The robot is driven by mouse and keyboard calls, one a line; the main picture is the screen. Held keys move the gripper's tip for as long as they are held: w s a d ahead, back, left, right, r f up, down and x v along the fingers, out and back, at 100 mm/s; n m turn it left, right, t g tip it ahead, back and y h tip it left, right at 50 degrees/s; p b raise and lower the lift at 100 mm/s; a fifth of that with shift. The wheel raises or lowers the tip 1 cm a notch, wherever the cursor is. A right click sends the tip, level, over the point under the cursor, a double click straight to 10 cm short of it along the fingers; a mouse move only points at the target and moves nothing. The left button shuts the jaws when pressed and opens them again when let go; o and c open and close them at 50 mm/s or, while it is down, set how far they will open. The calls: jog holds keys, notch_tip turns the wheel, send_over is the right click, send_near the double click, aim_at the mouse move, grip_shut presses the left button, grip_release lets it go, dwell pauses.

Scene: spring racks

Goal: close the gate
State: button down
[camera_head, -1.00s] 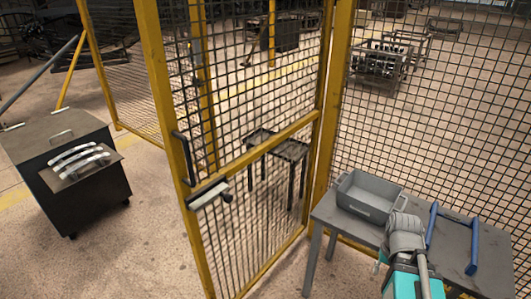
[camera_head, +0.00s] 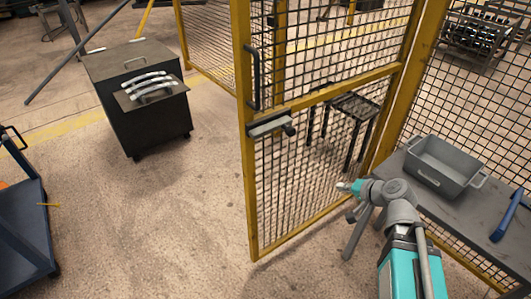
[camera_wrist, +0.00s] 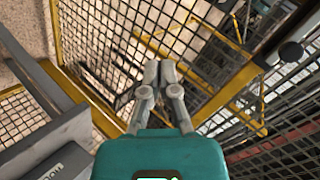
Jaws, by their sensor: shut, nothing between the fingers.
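The gate (camera_head: 335,92) is a yellow frame with dark wire mesh. It stands open, its free upright toward me and its far side at the yellow post (camera_head: 410,85) on the right. A black pull handle (camera_head: 252,78) and a grey latch box (camera_head: 268,126) with a dark knob sit on its free edge. My gripper (camera_head: 344,186) is in front of the gate's lower mesh, right of the latch, apparently not touching it. In the wrist view my gripper (camera_wrist: 161,66) is shut and empty, with yellow bars and mesh beyond; which panel is unclear.
A grey table (camera_head: 405,170) with a grey bin (camera_head: 444,165) and a blue-handled item (camera_head: 510,215) stands close at the right. A dark cabinet (camera_head: 150,120) stands left of the gate, a blue cart (camera_head: 25,225) at the far left. The floor between is clear.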

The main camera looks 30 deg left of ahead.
aim_at(262, 140)
jog(key=s+a+r+m+t+y+b, duration=0.1)
jog(key=s+a+m+y+b, duration=0.1)
jog(key=a, duration=0.5)
jog(key=s+a+r+m+t+y+b, duration=0.1)
jog(key=a+m+y+b, duration=0.2)
jog(key=a, duration=0.5)
jog(key=shift+s+a+r+t+y+b, duration=0.35)
jog(key=shift+y+b, duration=0.35)
jog(key=shift+b, duration=0.25)
jog(key=x, duration=1.4)
jog(key=shift+w, duration=0.15)
